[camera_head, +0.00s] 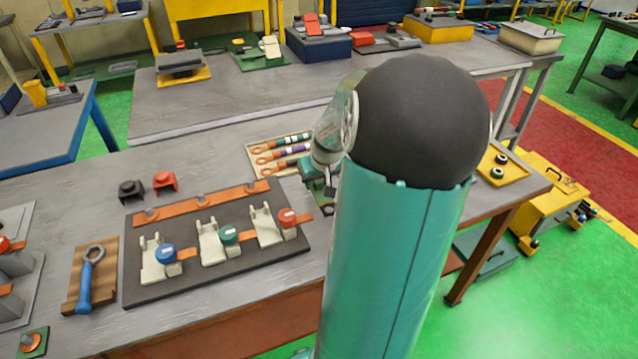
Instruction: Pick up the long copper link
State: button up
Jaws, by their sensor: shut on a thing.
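A long copper strip (228,197) lies along the back edge of a dark board (190,268), with several small round studs along it. It is the only long copper piece I can make out.
The board carries pale clamps with blue, green and red knobs. A tray (253,158) of handled tools lies behind my gripper. Black (131,191) and red (164,181) blocks stand behind the board. A blue-handled ring tool (87,280) lies left. My arm hides the table's right middle.

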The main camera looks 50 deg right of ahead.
jog(key=s+a+r, duration=0.5)
jog(key=a+r, duration=0.1)
jog(key=a, duration=0.2)
jog(key=shift+s+a, duration=0.4)
dwell(1.2)
